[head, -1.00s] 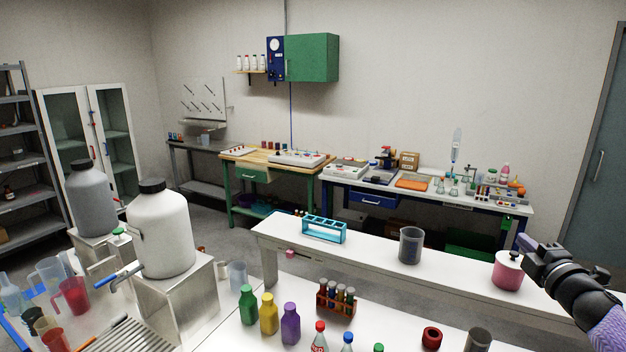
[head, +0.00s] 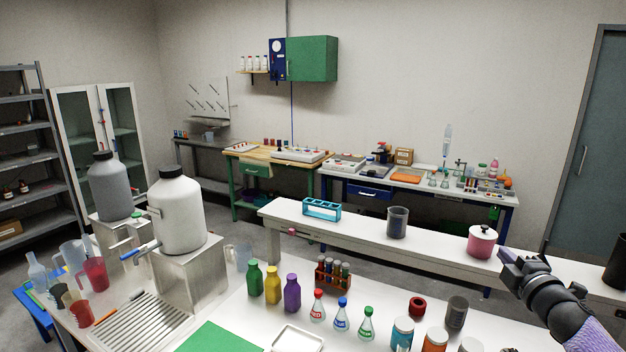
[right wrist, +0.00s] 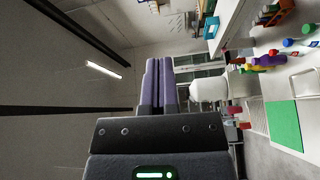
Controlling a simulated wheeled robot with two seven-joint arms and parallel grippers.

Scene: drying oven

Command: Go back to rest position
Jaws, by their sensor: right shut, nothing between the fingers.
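My right gripper (head: 512,262) is at the right side of the head view, its arm coming up from the lower right corner. It is shut and empty, held above the white workbench. In the right wrist view its purple fingers (right wrist: 158,85) lie together with nothing between them. A pink lidded pot (head: 481,242) stands on the rear bench, just left of and behind the gripper in the picture. My left gripper is not in view.
Bottles (head: 292,292), a brown tube rack (head: 333,272), flasks and jars stand on the front bench. A dark beaker (head: 397,222) and a blue rack (head: 321,208) stand on the rear bench. Large containers (head: 178,212) on metal stands are at left.

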